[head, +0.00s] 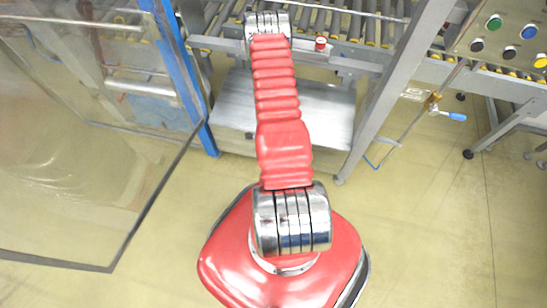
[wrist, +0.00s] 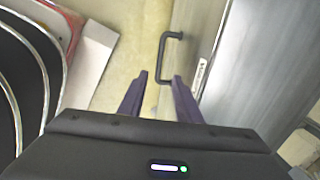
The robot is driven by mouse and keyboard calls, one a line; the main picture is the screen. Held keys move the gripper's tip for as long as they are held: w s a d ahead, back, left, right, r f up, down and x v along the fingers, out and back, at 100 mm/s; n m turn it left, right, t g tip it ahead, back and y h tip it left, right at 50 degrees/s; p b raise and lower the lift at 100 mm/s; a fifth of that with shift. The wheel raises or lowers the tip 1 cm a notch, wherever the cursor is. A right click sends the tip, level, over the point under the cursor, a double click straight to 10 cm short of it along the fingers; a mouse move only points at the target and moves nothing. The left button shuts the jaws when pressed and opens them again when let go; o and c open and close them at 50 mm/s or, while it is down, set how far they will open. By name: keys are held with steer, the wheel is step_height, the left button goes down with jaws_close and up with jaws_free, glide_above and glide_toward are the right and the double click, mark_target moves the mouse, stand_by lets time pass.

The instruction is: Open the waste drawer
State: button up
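The waste drawer appears to be the grey metal box (head: 325,112) low under the conveyor in the head view, partly behind my red arm. Its grey front (wrist: 207,35) shows in the wrist view, with a black U-shaped handle (wrist: 165,40) standing out from it. I cannot tell whether the drawer sits fully in. The gripper is hidden in the head view.
A clear panel door (head: 75,170) stands open at left beside a blue post (head: 178,70). A grey leg (head: 390,95) rises right of the box. A blue-handled valve (head: 455,116) and a button panel (head: 512,42) are farther right. The right-hand floor is mostly free.

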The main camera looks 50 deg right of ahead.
steer(key=shift+f, duration=0.1)
steer(key=shift+w+d+f, duration=0.2)
steer(key=shift+d+f, duration=0.2)
steer(key=shift+f, duration=1.8)
steer(key=shift+w+d+f, duration=0.15)
steer(key=shift+d+f, duration=0.3)
steer(key=shift+f, duration=1.8)
steer(key=shift+w+d+f, duration=0.2)
steer(key=shift+d+f, duration=0.2)
steer(key=shift+f, duration=1.8)
steer(key=shift+c, duration=0.2)
jaws_close()
